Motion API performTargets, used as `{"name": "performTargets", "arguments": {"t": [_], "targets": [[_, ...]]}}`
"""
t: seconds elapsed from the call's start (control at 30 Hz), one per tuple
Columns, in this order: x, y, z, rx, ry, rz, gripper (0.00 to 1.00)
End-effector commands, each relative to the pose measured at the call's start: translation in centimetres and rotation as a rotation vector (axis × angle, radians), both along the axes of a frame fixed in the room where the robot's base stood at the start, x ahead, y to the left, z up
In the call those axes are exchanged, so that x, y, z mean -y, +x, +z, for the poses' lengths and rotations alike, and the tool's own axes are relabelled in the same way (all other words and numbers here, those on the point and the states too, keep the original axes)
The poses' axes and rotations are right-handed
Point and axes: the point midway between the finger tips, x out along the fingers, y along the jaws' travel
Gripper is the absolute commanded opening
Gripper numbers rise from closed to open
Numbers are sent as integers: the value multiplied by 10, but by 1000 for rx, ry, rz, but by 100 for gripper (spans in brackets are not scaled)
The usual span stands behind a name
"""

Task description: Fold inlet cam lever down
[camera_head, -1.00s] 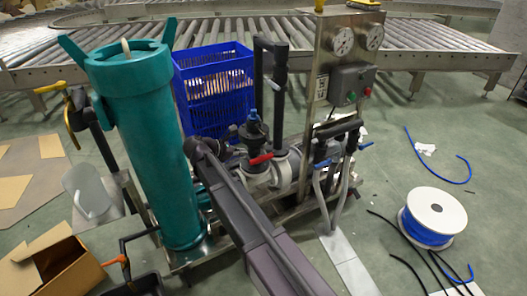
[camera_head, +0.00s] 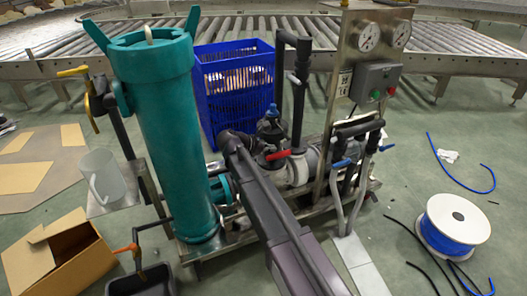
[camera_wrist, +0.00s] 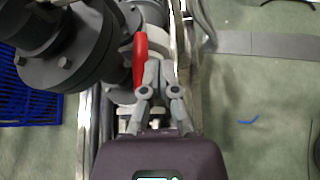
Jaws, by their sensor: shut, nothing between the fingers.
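A red lever (camera_head: 278,155) sits on the grey pipework beside the teal filter housing (camera_head: 165,130). A red handle also shows in the wrist view (camera_wrist: 140,60), upright in the picture beside a dark round flange (camera_wrist: 65,55). I cannot tell for sure whether this is the inlet cam lever. My gripper (camera_wrist: 158,68) is shut and empty. Its fingertips are just right of the red handle in the picture; whether they touch it I cannot tell. In the head view my arm hides the gripper and part of the pipework.
A blue crate (camera_head: 235,85) stands behind the skid. A gauge panel (camera_head: 375,80) rises at its right, above hoses and blue-handled valves (camera_head: 342,163). A cable spool (camera_head: 455,228) and loose cables lie on the right floor. An open cardboard box (camera_head: 65,262) is at lower left.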

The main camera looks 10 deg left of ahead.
Motion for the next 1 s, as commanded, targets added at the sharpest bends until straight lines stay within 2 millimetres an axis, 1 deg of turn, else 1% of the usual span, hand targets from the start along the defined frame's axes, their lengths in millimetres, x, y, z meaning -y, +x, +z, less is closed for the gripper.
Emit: {"name": "performTargets", "arguments": {"t": [0.03,0.37,0.43,0.8,1.0], "targets": [[5,5,-8,0,0,-2,0],[29,24,-24,0,0,-2,0],[29,24,-15,-1,0,-1,0],[35,22,7,0,0,0,0],[37,22,16,0,0,0,0]]}}
